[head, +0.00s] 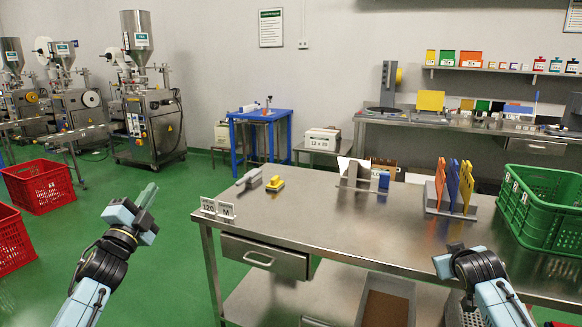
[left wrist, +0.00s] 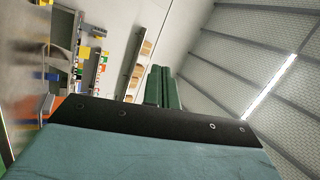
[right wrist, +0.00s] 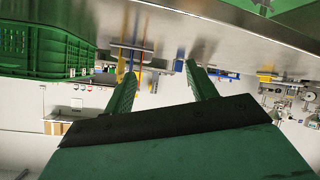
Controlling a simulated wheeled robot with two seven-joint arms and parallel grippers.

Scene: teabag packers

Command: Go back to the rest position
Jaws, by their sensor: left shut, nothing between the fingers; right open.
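My left gripper (head: 147,195) is raised left of the steel table (head: 330,215), clear of it, pointing up and away. Its fingers are together with nothing between them; the left wrist view shows the closed fingers (left wrist: 163,88) side by side. My right arm comes in at the lower right of the head view, over the table's front part, and its fingertips are hard to make out there. In the right wrist view my right gripper (right wrist: 160,88) has its two green fingers wide apart, with nothing held between them.
Red crates (head: 40,186) stand on the green floor at left. The table's middle is clear.

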